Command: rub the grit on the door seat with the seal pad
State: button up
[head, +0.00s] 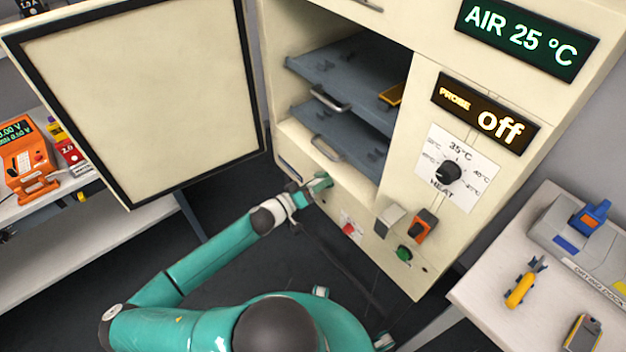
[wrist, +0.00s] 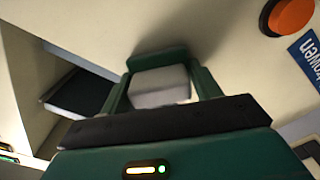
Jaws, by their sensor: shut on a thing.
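My gripper (head: 318,184) is at the cabinet's front, just below the lower edge of its opening. In the wrist view its green fingers (wrist: 163,84) are shut on a pale grey-white block, which I take for the seal pad (wrist: 160,88). The pad is hidden in the head view. The door seat (head: 300,146) is the cream frame around the opening. The pad is close to a cream face; I cannot tell whether it touches. I cannot make out any grit. The cabinet door (head: 140,90) stands wide open at the left, with a dark seal round its edge.
Two grey shelves (head: 330,75) with handles sit inside the cabinet, and a yellow-orange item (head: 392,94) lies on the upper one. A heat knob (head: 448,172) and switches are right of the opening. Side tables (head: 490,285) stand right and left.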

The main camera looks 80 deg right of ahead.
aim_at(305, 160)
jog(key=shift+s+a, duration=0.5)
jog(key=shift+s, duration=0.15)
jog(key=shift+w+d, duration=0.2)
jog(key=shift+d, duration=0.05)
jog(key=shift+c, duration=0.9)
jog(key=shift+w+d, duration=1.8)
jog(key=shift+w, duration=0.25)
jog(key=shift+w+d, duration=1.8)
jog(key=shift+w, duration=0.25)
jog(key=v, duration=0.6)
jog(key=shift+w+a, duration=0.15)
